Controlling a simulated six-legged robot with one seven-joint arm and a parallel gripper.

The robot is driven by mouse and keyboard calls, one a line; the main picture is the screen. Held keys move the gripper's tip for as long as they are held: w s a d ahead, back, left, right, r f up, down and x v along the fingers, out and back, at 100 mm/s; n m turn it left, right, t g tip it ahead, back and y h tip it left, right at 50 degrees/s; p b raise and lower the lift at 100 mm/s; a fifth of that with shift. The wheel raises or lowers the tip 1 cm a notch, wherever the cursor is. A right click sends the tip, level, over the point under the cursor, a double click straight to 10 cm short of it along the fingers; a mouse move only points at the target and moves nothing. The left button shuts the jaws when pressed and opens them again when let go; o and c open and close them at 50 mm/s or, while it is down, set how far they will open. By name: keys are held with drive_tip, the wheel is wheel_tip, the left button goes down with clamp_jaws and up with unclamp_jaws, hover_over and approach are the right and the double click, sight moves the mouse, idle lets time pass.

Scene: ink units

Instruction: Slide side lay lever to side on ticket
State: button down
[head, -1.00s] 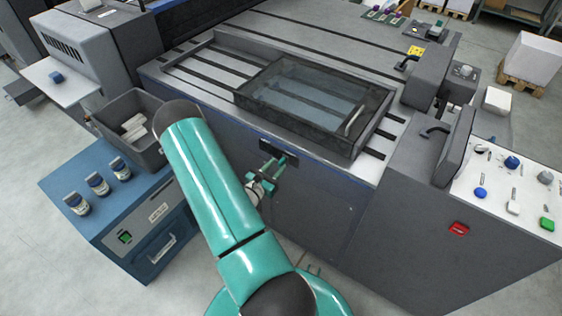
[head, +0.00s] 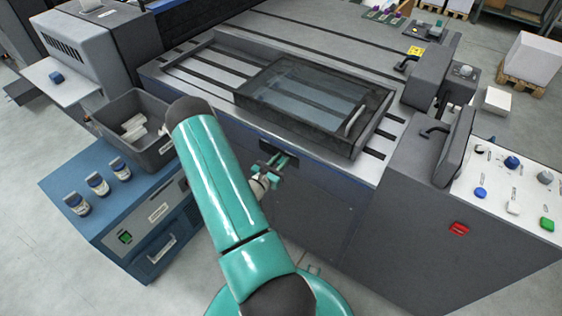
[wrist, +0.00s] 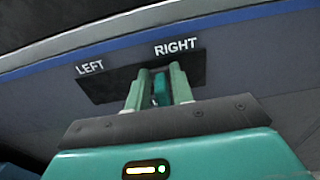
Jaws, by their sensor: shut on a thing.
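The side lay lever (wrist: 161,88) shows as a small teal piece between my gripper's fingers, in front of a dark plate (wrist: 105,88) marked LEFT and RIGHT. It stands right of the plate's middle, below the start of the word RIGHT. My gripper (wrist: 160,78) has a finger on each side of the lever and is shut on it. In the head view my gripper (head: 277,162) is at the press's front face, and the lever is too small to make out. I cannot make out a readable ticket in either view.
The press (head: 320,185) has a glass-topped guard (head: 315,92) above my gripper. A blue cabinet (head: 125,215) with several jars and a grey bin (head: 155,155) stand left of my arm. A control console (head: 510,190) stands at the right.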

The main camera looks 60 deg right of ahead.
sight(270, 147)
drive_tip(key=w, duration=0.4)
drive_tip(key=w+d, duration=0.1)
drive_tip(key=w, duration=0.2)
drive_tip(key=shift+w, duration=0.1)
drive_tip(key=c, duration=1.4)
unclamp_jaws()
drive_tip(key=shift+c, duration=0.2)
drive_tip(key=w+a, duration=0.2)
drive_tip(key=a, duration=1.1)
drive_tip(key=shift+a, duration=0.3)
